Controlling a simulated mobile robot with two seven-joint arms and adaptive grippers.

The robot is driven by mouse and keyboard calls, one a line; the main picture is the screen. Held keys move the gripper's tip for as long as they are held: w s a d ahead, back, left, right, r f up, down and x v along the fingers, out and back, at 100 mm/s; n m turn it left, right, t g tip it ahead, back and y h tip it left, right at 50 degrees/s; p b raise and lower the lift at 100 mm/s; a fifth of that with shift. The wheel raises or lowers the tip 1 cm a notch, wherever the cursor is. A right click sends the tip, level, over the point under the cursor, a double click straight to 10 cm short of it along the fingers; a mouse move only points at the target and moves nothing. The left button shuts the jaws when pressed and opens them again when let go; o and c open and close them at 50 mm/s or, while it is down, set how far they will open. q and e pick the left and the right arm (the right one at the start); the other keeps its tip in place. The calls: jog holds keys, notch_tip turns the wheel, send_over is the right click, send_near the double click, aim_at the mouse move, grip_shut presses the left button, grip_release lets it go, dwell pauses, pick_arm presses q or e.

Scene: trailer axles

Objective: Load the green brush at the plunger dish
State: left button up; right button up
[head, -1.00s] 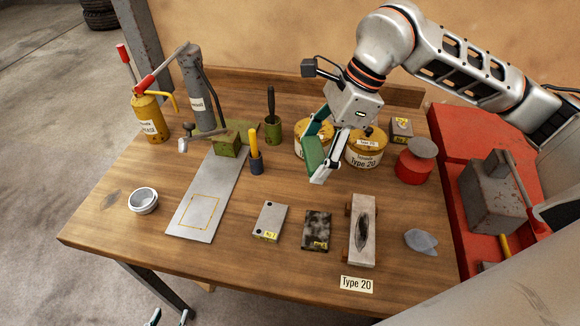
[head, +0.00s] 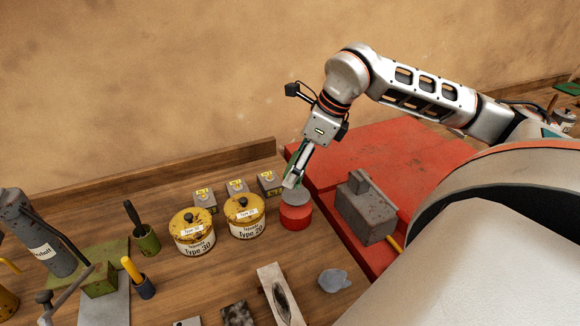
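The plunger dish is a red can (head: 295,216) with a grey plate on top, at the table's back right. My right gripper (head: 291,180) points down right at its plate; touching or just above, I cannot tell. Dark green shows beside its fingers, but I cannot tell whether it is finger or a held thing. A green cup (head: 147,243) at left holds a brush with a dark handle (head: 132,214); its bristles are hidden. My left gripper is out of view.
Yellow Type 20 (head: 245,220) and Type 30 (head: 193,236) tins stand left of the dish, with small grey boxes (head: 237,187) behind. A grey metal block (head: 363,214) sits on the red surface (head: 390,155) at right.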

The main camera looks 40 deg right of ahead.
aim_at(292, 195)
notch_tip(292, 195, down, 3)
jog(key=shift+b, duration=0.9)
jog(key=shift+f+b, duration=0.55)
jog(key=shift+f, duration=0.4)
jog(key=shift+f+b, duration=0.2)
jog(key=shift+b, duration=0.2)
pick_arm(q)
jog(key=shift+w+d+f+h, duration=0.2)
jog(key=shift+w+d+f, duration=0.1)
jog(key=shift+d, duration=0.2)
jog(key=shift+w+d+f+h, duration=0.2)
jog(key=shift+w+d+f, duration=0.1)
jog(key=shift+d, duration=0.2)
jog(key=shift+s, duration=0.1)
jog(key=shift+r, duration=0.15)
pick_arm(e)
jog(key=shift+f, duration=0.1)
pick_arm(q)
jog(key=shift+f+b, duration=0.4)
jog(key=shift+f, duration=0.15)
pick_arm(e)
jog(key=shift+f, duration=0.4)
pick_arm(q)
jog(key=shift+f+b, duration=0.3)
jog(key=shift+b, duration=0.05)
pick_arm(e)
jog(key=shift+s+a+f, duration=0.1)
jog(key=shift+f, duration=0.3)
